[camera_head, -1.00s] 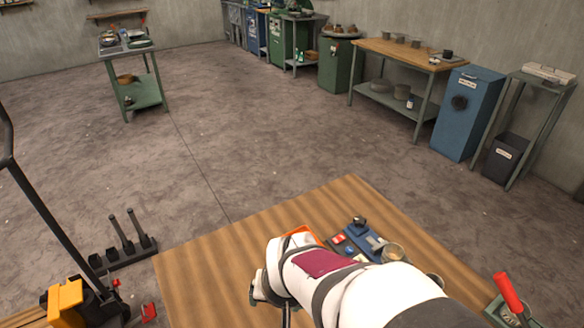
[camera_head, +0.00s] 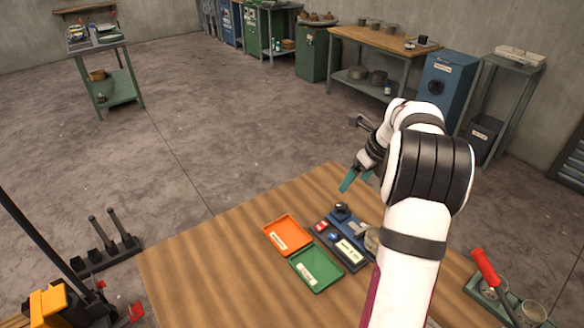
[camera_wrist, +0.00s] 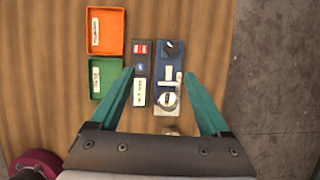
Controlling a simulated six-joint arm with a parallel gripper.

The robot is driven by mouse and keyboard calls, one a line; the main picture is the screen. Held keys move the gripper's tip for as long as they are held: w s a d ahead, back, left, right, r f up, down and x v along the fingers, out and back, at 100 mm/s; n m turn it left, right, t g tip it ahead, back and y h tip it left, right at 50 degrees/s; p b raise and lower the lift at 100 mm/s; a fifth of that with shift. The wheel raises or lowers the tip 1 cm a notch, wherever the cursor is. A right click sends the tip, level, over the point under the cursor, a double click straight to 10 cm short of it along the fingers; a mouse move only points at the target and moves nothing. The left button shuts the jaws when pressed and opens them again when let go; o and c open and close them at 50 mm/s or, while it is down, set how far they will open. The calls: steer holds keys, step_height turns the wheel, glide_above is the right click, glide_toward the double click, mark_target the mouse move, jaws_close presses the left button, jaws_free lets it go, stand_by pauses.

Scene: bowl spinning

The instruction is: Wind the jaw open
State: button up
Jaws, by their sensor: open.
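A blue vise-like fixture (camera_head: 352,222) lies on the wooden table, and it also shows in the wrist view (camera_wrist: 160,88). A dark knob (camera_wrist: 172,48) sits at its far end, also seen in the head view (camera_head: 341,209). A pale grey T-shaped jaw piece (camera_wrist: 168,73) is in its middle, with a round metal part (camera_wrist: 167,99) nearer my gripper. My gripper (camera_wrist: 159,72) is open and empty, raised above the table, its teal fingers on either side of the fixture in the wrist view. In the head view my gripper (camera_head: 357,177) shows beyond the fixture.
A dark panel (camera_wrist: 140,70) with red and blue items and a white label sits left of the fixture. An orange tray (camera_head: 288,235) and a green tray (camera_head: 316,268) lie further left. A red-handled tool (camera_head: 486,268) is at right. The table's left side is bare.

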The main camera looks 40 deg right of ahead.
mark_target(342, 207)
steer(key=shift+m, duration=0.7)
steer(key=d+x, duration=0.1)
steer(key=x, duration=0.4)
steer(key=d+x, duration=0.1)
steer(key=x, duration=0.5)
steer(key=s+d+x, duration=0.1)
steer(key=x, duration=0.4)
steer(key=shift+w+f, duration=0.15)
steer(key=shift+f, duration=0.2)
jaws_close()
